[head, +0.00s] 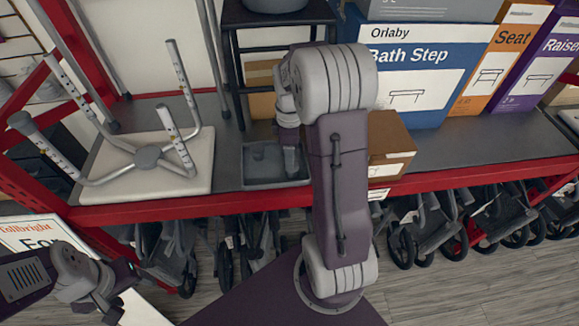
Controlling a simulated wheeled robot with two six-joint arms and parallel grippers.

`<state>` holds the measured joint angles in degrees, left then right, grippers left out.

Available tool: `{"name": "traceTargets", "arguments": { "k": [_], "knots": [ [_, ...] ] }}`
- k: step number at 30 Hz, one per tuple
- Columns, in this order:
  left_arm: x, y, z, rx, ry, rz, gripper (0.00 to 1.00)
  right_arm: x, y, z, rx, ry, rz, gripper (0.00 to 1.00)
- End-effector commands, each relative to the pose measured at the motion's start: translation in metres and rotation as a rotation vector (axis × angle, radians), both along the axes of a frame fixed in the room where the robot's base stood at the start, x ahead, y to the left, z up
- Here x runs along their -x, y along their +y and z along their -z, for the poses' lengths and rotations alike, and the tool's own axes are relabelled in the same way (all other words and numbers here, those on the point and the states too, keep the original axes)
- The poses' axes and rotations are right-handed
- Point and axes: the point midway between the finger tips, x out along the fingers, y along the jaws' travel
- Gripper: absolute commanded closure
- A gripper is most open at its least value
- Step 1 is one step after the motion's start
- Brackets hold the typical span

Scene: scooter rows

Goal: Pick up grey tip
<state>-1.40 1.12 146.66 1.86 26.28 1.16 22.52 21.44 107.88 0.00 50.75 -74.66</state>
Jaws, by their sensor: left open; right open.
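A grey tip (19,120) sits on the end of one leg of an upturned bath stool (148,157) at the left of the shelf. The stool's other leg ends are thinner. A dark grey tray (262,180) stands right of the stool; I cannot make out any loose tip in it. My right gripper (292,164) points down at the tray's right side, partly hidden by my own arm. It is open, and I see nothing held. My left gripper (112,309) is low at the left, below the shelf and away from the tip. It is open and seen only in part.
The red-edged grey shelf (455,158) holds a cardboard box (390,146), a blue Bath Step box (425,75) and other cartons. A black stool (236,75) stands behind the tray. Folded scooters or walkers (437,225) are parked below. A sign (45,236) stands at the lower left.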

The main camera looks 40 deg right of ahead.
Motion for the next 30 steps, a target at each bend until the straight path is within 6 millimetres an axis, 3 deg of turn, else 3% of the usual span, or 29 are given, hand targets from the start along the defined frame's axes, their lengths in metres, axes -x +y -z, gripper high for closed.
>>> {"name": "traceTargets", "arguments": {
  "k": [8, 16, 23, 24, 29, 30],
  "knots": [
    [0.000, 0.000, -0.006, 0.000, 0.000, 0.000, 0.37, 0.000, 0.000, 0.019, -0.001, 0.001, 0.000, 0.47],
    [0.000, 0.000, -0.019, 0.000, 0.000, 0.000, 0.37, 0.002, 0.000, 0.063, -0.001, 0.002, 0.000, 0.47],
    [0.000, 0.000, -0.018, 0.000, 0.000, 0.000, 0.37, 0.002, 0.000, 0.068, 0.001, -0.002, 0.000, 0.47],
    [0.000, 0.000, -0.018, 0.000, 0.000, 0.000, 0.37, 0.002, 0.000, 0.068, 0.001, -0.002, 0.000, 0.50],
    [0.000, 0.000, -0.018, 0.000, 0.000, 0.000, 0.37, 0.002, 0.000, 0.068, 0.001, -0.002, 0.000, 0.94],
    [0.000, 0.000, -0.018, 0.000, 0.000, 0.000, 0.37, 0.002, 0.000, 0.068, 0.001, -0.002, 0.000, 0.97]
  ]
}}
